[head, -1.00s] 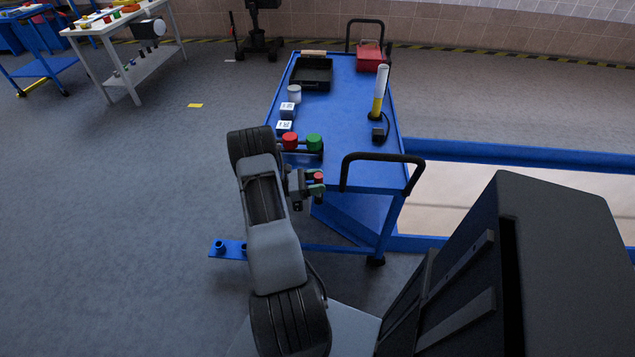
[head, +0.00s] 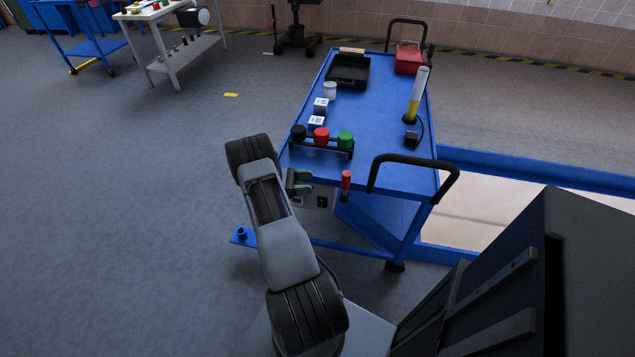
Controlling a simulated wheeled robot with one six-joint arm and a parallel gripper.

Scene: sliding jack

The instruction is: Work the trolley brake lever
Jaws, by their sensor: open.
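The blue trolley (head: 380,105) stands ahead of me. A short lever with a red grip (head: 346,180), which looks like the brake lever, stands roughly upright at its near end. It rises in front of a grey box (head: 318,199) with a dark socket, below the top. My gripper (head: 305,183), with greenish fingers, is to the left of the red grip, at about the same height in the picture. It is open, and a clear gap shows between it and the lever. My arm hides part of the trolley's near left side.
A black push handle (head: 414,165) arches to the right of the lever. A rack with black, red and green knobs (head: 321,136) sits on the trolley's near edge. White cubes (head: 317,122), a black tray (head: 349,72) and a yellow-white cylinder (head: 416,95) stand farther back.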

